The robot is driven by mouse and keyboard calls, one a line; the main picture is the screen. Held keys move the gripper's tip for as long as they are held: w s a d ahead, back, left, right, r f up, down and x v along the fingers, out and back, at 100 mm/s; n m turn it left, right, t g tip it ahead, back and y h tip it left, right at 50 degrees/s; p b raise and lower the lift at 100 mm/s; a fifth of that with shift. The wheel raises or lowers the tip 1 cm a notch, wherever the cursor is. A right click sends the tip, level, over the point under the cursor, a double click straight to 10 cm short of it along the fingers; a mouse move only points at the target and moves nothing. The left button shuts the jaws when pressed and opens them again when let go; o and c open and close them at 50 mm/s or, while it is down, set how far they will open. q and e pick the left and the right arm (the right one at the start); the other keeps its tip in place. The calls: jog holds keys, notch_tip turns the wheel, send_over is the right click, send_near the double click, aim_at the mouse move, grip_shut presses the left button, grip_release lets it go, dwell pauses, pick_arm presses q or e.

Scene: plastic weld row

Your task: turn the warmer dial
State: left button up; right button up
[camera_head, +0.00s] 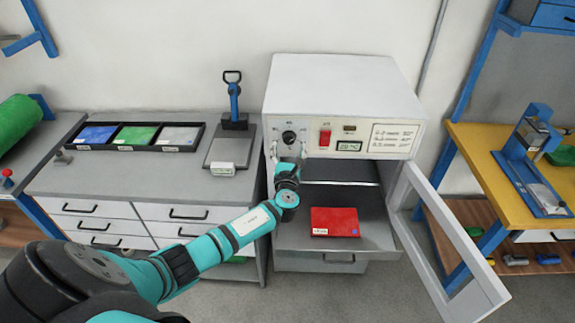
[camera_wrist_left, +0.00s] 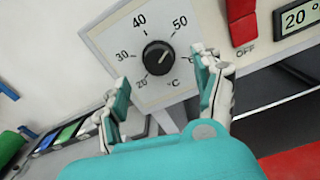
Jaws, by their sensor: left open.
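The warmer (camera_head: 345,80) is a white box with an open front door. Its black dial (camera_head: 289,136) sits at the left of the control panel. In the left wrist view the dial (camera_wrist_left: 158,55) has a scale with 20, 30, 40 and 50 °C, and its white mark points to the lower left, near 20. My left gripper (camera_head: 288,153) is open, just in front of and below the dial. In the left wrist view its two fingers (camera_wrist_left: 163,85) are spread with nothing between them, apart from the dial. My right gripper is out of view.
A red switch (camera_head: 325,137) and a display (camera_head: 348,146) are right of the dial; the display shows 20 in the wrist view. A red sheet (camera_head: 335,222) lies inside the warmer. The open door (camera_head: 448,240) juts out at the right. A sheet tray (camera_head: 193,146) stands left.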

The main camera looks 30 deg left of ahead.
pick_arm(q)
jog(key=v, duration=0.8)
